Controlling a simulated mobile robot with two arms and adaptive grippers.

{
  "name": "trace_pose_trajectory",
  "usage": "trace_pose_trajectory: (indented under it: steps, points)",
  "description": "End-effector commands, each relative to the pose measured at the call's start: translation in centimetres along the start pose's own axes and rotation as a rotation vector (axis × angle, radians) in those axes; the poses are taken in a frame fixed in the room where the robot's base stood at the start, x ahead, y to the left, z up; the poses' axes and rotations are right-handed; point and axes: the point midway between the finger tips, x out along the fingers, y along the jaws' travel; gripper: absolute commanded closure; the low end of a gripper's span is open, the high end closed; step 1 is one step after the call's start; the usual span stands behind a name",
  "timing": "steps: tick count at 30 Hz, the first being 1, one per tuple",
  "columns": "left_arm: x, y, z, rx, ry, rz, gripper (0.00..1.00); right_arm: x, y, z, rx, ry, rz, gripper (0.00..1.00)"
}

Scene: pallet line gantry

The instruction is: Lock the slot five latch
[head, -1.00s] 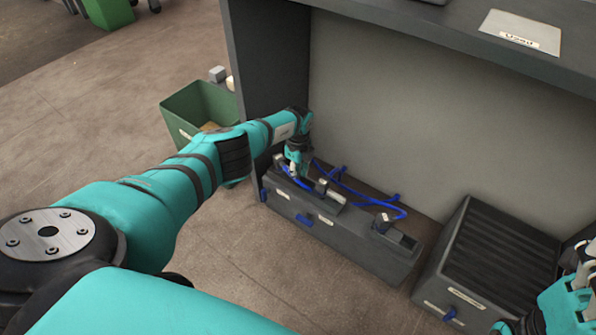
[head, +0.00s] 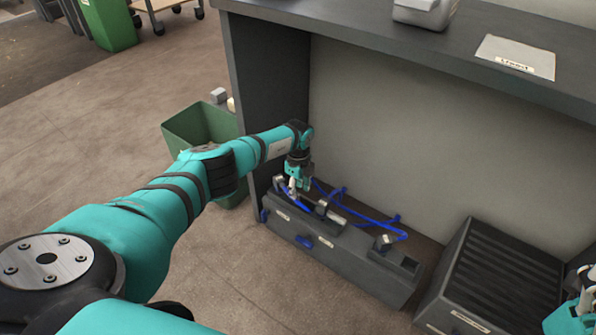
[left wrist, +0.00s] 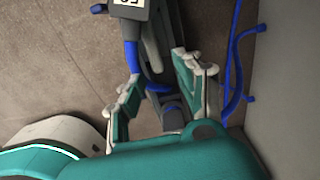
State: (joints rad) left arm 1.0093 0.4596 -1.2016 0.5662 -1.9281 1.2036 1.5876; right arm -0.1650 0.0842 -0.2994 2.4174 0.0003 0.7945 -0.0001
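A long dark grey unit (head: 340,262) lies on the floor under the bench. It has small pale labels, a blue handle (head: 305,242) on its front, and dark blocks on top. My left gripper (head: 293,190) points down at the left part of its top. In the left wrist view the left gripper (left wrist: 156,76) is open, its fingers apart. A blue bar (left wrist: 131,56) under a white label (left wrist: 128,3) shows near the left fingertip; I cannot tell whether they touch. The label is cut off, so I cannot confirm which latch is slot five. My right gripper (head: 578,305) is partly cut off at the right edge.
Blue hoses (head: 365,217) run behind the unit near the back wall. A ribbed dark box (head: 505,275) stands at its right. A green bin (head: 195,130) stands left of the bench side panel (head: 270,100). The bench top (head: 400,35) overhangs. Floor in front is clear.

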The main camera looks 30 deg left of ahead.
Motion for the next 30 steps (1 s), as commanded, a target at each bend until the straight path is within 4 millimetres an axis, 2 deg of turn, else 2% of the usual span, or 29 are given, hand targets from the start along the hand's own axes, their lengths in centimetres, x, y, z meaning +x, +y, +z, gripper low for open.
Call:
trace_pose_trajectory:
  steps: [9, 13, 19, 30]
  points:
    - [-6.4, 0.1, 0.1, 0.002, -0.002, -0.001, 0.64, 0.0, 0.0, 0.0, 0.000, 0.000, 0.002, 0.33]
    - [-8.4, 0.1, 0.1, 0.000, -0.002, -0.001, 0.64, 0.0, 0.0, 0.0, 0.000, 0.000, 0.002, 0.33]
    - [-9.7, 0.1, 0.0, 0.000, -0.002, 0.001, 0.64, 0.0, 0.0, 0.0, 0.001, 0.000, 0.002, 0.33]
    - [-9.7, 0.1, 0.0, -0.001, -0.002, 0.002, 0.64, 0.0, 0.0, 0.0, 0.001, 0.000, 0.002, 0.33]
